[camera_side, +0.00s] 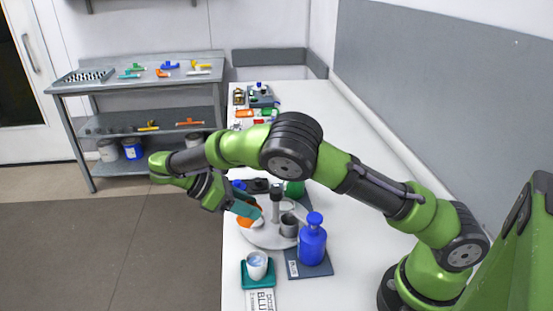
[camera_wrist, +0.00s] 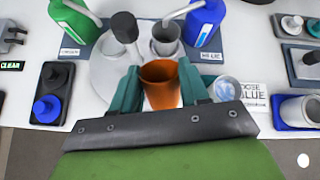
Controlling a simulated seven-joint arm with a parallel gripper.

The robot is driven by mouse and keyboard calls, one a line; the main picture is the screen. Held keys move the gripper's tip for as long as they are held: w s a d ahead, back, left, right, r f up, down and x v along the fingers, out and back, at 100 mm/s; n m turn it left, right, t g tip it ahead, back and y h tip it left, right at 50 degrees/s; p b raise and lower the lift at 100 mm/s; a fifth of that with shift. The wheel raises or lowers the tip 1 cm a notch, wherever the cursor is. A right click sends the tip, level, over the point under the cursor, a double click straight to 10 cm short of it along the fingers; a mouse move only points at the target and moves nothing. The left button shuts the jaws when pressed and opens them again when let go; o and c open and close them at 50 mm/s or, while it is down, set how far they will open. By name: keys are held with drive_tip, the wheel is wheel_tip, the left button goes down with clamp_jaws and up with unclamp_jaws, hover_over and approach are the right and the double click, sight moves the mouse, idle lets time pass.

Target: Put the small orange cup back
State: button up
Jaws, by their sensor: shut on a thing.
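The small orange cup (camera_wrist: 160,85) is between the two teal fingers of my gripper (camera_wrist: 162,92) in the wrist view. In the side view my gripper (camera_side: 247,210) is shut on the cup (camera_side: 245,217), tilted, at the left edge of the round white tray (camera_side: 262,240). I cannot tell whether the cup touches the tray. The tray has a dark central post (camera_side: 276,205) and a grey cup (camera_side: 289,225) on its right; the grey cup also shows in the wrist view (camera_wrist: 165,40).
A blue bottle (camera_side: 312,240) stands on a dark mat right of the tray. A white cup (camera_side: 257,264) sits on a teal coaster in front.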

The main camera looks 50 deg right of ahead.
drive_tip(key=n+t+h, duration=0.1)
drive_tip(key=n+h, duration=0.1)
drive_tip(key=n, duration=0.1)
drive_tip(key=shift+d+f+t+h, duration=0.15)
drive_tip(key=shift+d+t+h, duration=0.05)
drive_tip(key=shift+t+h, duration=0.2)
drive_tip(key=shift+w+d+r+n+t+h, duration=0.1)
drive_tip(key=shift+d+n+t+h, duration=0.05)
drive_tip(key=shift+n+t+h, duration=0.3)
drive_tip(key=shift+d+r+n+t+h, duration=0.1)
drive_tip(key=shift+n+t+h, duration=0.35)
drive_tip(key=shift+w+d+f+n+t+h, duration=0.35)
drive_tip(key=shift+f+t+h, duration=0.25)
drive_tip(key=shift+f+h, duration=0.2)
drive_tip(key=shift+w+d+f+n+t+h, duration=0.3)
drive_tip(key=shift+f+n+t+h, duration=0.1)
drive_tip(key=shift+f+t+h, duration=0.35)
drive_tip(key=shift+w+d+f+n+t+h, duration=0.25)
drive_tip(key=shift+w+f+n+t+h, duration=0.15)
drive_tip(key=shift+f+h, duration=0.4)
drive_tip(key=shift+f, duration=0.4)
drive_tip(key=o, duration=1.2)
